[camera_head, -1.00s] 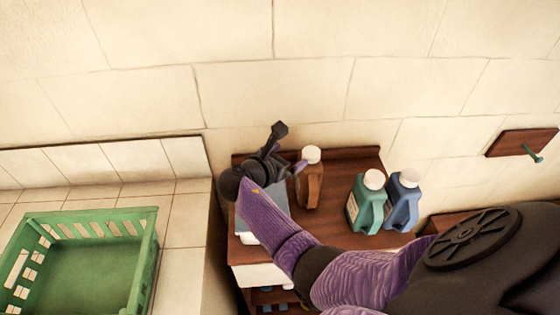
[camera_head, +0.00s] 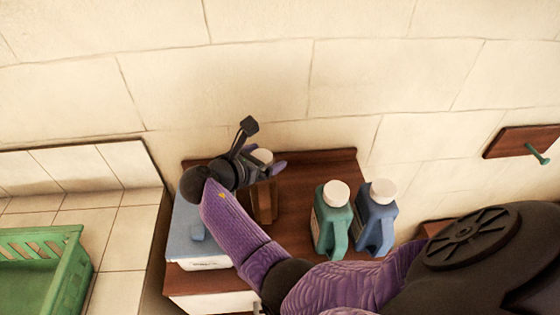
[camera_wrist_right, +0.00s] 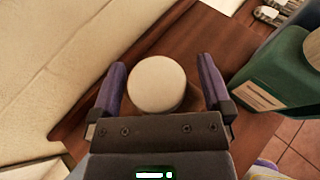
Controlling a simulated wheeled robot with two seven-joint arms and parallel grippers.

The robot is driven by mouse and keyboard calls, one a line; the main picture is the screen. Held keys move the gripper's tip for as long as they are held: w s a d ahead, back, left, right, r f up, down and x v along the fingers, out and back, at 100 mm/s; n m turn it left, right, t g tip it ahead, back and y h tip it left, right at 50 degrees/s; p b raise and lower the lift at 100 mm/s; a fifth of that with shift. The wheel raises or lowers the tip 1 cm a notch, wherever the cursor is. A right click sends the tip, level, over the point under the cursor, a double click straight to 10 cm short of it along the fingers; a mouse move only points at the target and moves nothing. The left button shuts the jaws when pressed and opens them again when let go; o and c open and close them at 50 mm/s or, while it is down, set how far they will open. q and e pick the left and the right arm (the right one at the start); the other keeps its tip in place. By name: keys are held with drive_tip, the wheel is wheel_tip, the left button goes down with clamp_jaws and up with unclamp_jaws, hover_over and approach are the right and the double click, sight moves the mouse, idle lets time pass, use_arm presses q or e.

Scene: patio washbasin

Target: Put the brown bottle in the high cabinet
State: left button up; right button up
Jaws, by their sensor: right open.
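The brown bottle (camera_head: 264,203) with a white cap stands on the wooden cabinet top, partly hidden behind my right gripper in the head view. Its white cap (camera_wrist_right: 157,84) shows in the right wrist view between the two purple fingers. My right gripper (camera_head: 263,165) is open, with its fingers on either side of the cap; I cannot tell whether they touch it. The right arm reaches in from the lower right. My left gripper is not in view. The high cabinet does not show as such in these frames.
A green bottle (camera_head: 331,222) and a blue bottle (camera_head: 377,220) stand right of the brown one. A light blue box-like item (camera_head: 187,240) lies at the left of the wooden top (camera_head: 310,167). A green crate (camera_head: 70,270) sits on the tiled counter. The wall is close behind.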

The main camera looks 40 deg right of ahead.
drive_tip(key=shift+s+a, duration=0.15)
drive_tip(key=shift+a, duration=0.45)
drive_tip(key=shift+c, duration=0.3)
drive_tip(key=shift+a, duration=0.15)
drive_tip(key=shift+c, duration=1.3)
drive_tip(key=shift+d, duration=0.25)
drive_tip(key=c, duration=0.5)
drive_tip(key=shift+a, duration=0.1)
clamp_jaws()
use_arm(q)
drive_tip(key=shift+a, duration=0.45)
use_arm(e)
drive_tip(key=shift+r, duration=0.1)
